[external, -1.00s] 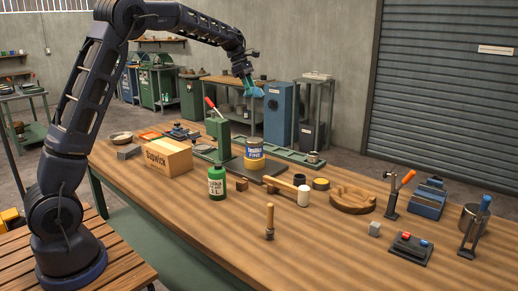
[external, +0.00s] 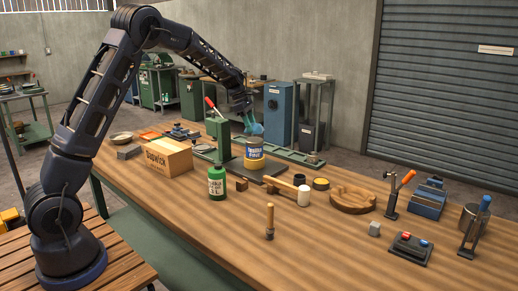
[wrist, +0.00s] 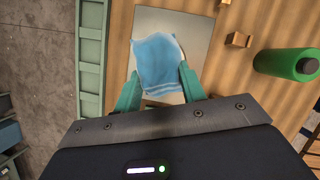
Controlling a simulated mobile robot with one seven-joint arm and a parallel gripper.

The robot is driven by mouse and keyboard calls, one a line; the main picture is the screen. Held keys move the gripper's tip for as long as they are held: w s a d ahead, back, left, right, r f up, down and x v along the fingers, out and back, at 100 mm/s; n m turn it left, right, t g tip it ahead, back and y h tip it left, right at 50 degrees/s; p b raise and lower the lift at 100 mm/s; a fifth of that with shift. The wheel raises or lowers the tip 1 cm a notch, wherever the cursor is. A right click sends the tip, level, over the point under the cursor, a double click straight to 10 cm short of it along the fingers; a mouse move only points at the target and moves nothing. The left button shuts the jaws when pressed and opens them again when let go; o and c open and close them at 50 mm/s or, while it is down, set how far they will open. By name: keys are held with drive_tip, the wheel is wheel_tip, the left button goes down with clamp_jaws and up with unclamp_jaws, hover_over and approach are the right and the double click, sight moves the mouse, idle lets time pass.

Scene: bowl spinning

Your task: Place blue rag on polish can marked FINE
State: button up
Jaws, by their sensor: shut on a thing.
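The blue rag (wrist: 158,62) is pinched between the teal fingers of my gripper (wrist: 157,90) in the wrist view. In the external view the gripper (external: 251,118) points down with the rag (external: 255,129) just above the polish can (external: 254,153). The can is blue and yellow with a white label reading FINE, and stands upright on a dark flat plate (external: 262,172). Whether the rag touches the can top cannot be told. In the wrist view the can is hidden behind the rag, with the grey plate (wrist: 193,33) around it.
A green press with a red handle (external: 218,132) stands close left of the can. A green bottle (external: 216,183), a cardboard box (external: 167,157) and a mallet (external: 285,184) are nearby. The front of the wooden bench (external: 330,240) is mostly clear.

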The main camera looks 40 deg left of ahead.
drive_tip(key=shift+f, duration=1.7)
drive_tip(key=shift+f, duration=0.1)
drive_tip(key=o, duration=1)
drive_tip(key=shift+c, duration=0.2)
